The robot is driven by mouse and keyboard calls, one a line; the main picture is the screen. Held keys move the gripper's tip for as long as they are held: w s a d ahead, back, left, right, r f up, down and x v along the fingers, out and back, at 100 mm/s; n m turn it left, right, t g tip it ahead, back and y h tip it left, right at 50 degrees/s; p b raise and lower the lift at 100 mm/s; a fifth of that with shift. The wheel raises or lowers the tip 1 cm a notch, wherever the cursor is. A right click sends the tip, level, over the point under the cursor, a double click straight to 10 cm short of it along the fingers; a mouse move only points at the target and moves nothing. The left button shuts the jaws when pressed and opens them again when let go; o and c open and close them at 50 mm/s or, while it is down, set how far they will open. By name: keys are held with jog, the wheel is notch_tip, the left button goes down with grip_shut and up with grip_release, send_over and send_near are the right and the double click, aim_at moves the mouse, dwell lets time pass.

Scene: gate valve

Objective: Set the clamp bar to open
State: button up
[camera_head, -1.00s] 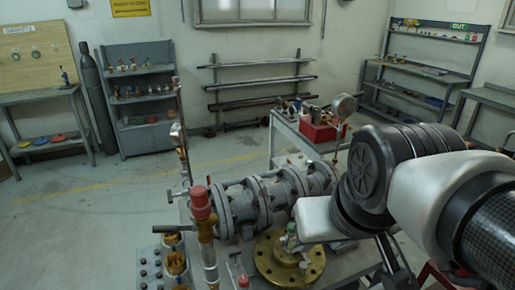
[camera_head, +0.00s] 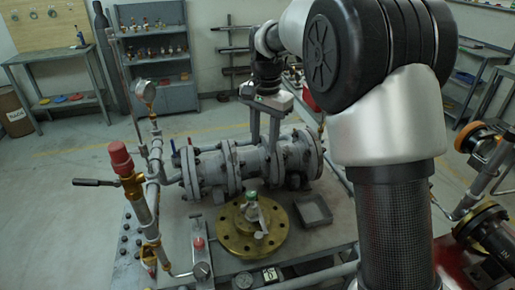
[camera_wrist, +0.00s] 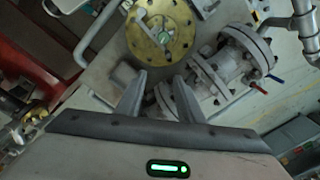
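No part is marked as the clamp bar, so I cannot tell for certain which one it is. A brass round flange (camera_head: 229,234) lies on the bench, with a pale metal bar-like fitting (camera_head: 262,222) and a green-topped part (camera_head: 251,197) on it. In the wrist view the flange (camera_wrist: 181,20) is at the top, beyond my fingertips. A small red-handled fitting (camera_head: 198,243) stands left of the flange. My gripper (camera_head: 264,143) points down just above the grey flanged pipe valve. Its two fingers are apart with nothing between them in the wrist view (camera_wrist: 161,85).
The grey pipe valve (camera_head: 215,175) runs across the bench behind the flange. A red-capped brass pipe (camera_head: 135,190) and a gauge (camera_head: 143,90) stand at the left. Another pipe assembly (camera_head: 490,230) is at the far right.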

jog(key=m, duration=0.1)
send_over(255, 190)
notch_tip(255, 190, down, 5)
jog(key=shift+g, duration=0.4)
notch_tip(255, 190, down, 18)
jog(key=shift+s+r, duration=0.1)
jog(key=shift+r, duration=0.15)
grip_shut()
